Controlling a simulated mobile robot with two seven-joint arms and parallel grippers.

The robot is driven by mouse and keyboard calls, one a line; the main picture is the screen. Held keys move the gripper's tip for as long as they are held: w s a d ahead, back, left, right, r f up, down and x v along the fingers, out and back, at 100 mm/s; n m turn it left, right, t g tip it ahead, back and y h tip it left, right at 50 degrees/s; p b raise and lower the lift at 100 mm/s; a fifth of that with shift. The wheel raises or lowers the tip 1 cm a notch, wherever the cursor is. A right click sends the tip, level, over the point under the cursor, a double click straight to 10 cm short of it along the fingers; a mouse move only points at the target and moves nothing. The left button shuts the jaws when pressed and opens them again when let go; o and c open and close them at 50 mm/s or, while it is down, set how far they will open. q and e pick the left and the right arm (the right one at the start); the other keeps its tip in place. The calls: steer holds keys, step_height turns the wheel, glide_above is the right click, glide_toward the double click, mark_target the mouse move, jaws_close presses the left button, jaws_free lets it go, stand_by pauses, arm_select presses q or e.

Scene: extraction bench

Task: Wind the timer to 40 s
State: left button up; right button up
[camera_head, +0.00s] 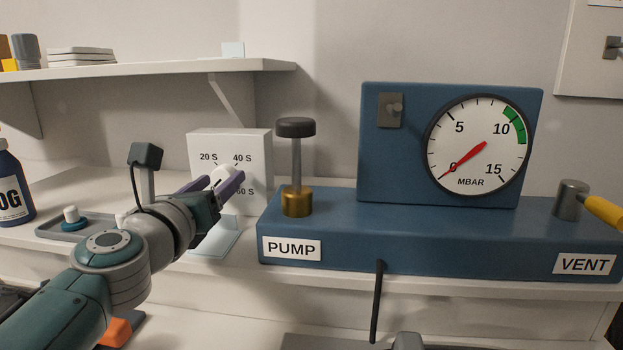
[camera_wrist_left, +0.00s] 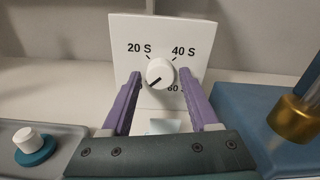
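The timer (camera_head: 257,143) is a white upright box with a round white knob (camera_head: 222,174) and the marks 20 S, 40 S and 60 S. In the left wrist view, the timer (camera_wrist_left: 205,32) faces me and its knob (camera_wrist_left: 161,71) has a dark pointer line aimed to the lower left, away from 40 S at the upper right. My left gripper (camera_head: 225,177) is open, with purple fingers on either side of the knob. The left wrist view shows my left gripper (camera_wrist_left: 162,78) with a gap between each finger and the knob. My right gripper is not in view.
Right of the timer stands the blue pump unit (camera_head: 430,235) with a black-topped plunger (camera_head: 296,128) and a pressure gauge (camera_head: 478,145) reading near 0. A grey tray (camera_head: 52,230) and a dark bottle (camera_head: 14,185) stand at the left. A shelf (camera_head: 150,68) hangs above.

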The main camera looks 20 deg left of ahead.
arm_select(q)
jaws_close()
